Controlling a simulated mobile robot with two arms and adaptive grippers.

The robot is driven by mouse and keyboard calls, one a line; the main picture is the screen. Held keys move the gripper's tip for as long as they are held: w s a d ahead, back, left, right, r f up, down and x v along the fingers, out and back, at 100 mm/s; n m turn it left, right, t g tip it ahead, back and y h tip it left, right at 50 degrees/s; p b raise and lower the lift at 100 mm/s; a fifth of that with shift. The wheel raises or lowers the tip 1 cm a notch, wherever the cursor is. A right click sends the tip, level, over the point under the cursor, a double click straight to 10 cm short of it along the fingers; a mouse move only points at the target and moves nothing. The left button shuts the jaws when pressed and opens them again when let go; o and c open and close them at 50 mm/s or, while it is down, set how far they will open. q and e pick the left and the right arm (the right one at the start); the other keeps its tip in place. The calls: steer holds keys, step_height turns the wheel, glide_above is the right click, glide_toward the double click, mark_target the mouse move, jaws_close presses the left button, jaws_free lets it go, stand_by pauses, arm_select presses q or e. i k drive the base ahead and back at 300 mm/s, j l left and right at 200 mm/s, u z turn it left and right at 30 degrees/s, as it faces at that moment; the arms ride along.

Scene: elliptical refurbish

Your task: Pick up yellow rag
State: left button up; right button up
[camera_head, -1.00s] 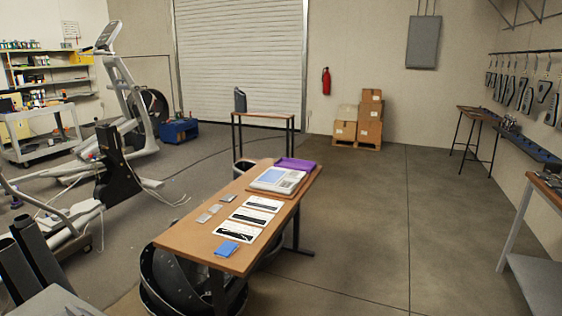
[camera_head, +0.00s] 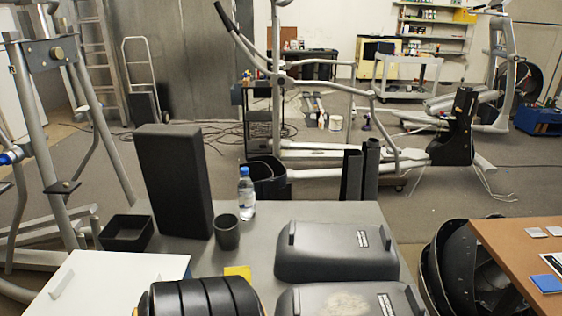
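A small flat yellow piece that looks like the yellow rag (camera_head: 238,271) lies on the grey table (camera_head: 300,212) in the lower middle of the head view. Its near part is hidden behind a black ribbed part (camera_head: 203,297). A dark grey cup (camera_head: 227,232) stands just behind it, and a black moulded cover (camera_head: 337,250) lies to its right. Neither of my grippers is in view.
A clear bottle with a blue cap (camera_head: 246,190), a tall black box (camera_head: 174,180) and an open black bin (camera_head: 127,233) stand on the grey table. A white panel (camera_head: 105,284) is at front left. A wooden table (camera_head: 515,255) stands at right, with a gap between.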

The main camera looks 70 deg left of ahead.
mark_target(244, 272)
steer(key=u, duration=2.5)
